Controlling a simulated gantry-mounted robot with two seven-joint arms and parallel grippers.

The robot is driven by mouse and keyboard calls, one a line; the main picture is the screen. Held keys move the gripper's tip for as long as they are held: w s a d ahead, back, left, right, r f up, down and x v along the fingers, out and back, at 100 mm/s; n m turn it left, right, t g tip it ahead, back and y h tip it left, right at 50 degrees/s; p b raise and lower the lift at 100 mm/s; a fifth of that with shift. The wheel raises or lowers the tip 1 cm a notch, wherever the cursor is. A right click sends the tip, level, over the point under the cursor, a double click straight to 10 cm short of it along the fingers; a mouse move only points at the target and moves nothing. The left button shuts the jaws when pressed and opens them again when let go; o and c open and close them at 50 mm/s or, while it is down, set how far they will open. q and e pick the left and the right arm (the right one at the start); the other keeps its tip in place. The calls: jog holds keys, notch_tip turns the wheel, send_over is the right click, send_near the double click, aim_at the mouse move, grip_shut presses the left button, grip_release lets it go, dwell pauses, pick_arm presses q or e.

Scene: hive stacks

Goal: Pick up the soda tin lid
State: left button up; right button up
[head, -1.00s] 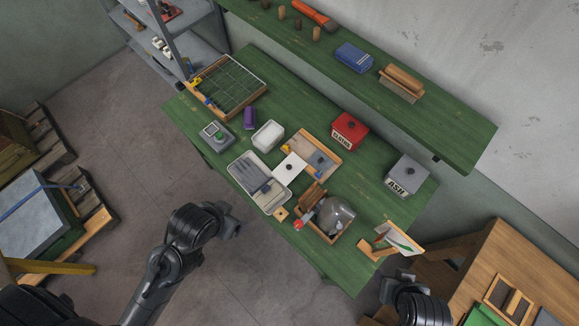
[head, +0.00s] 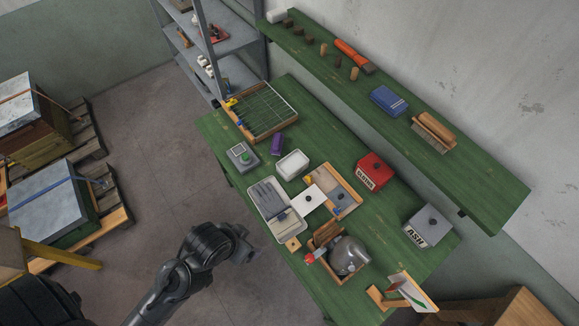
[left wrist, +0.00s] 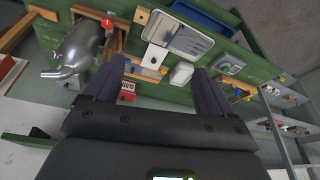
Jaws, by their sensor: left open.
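A flat white square lid with a dark knob (head: 308,198), which I take for the soda tin lid, lies among the trays on the green bench. It also shows in the left wrist view (left wrist: 153,57). An open white tin (head: 293,165) stands just behind it; its label is not visible. My left gripper (head: 251,253) is off the bench's front edge, to the left of and below the lid in the head view. In the left wrist view its two fingers (left wrist: 158,85) are spread and empty, with the lid beyond them. My right gripper is out of view.
A tray with gloves (head: 262,212) and a wooden board (head: 345,190) flank the lid. A metal smoker (head: 347,257) in a wooden box stands nearby. A red tin (head: 373,170) and a grey ASH tin (head: 430,224) are farther right. A shelf (head: 470,170) overhangs the back.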

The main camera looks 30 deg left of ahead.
pick_arm(q)
jog(key=shift+a, duration=0.15)
jog(key=c, duration=0.5)
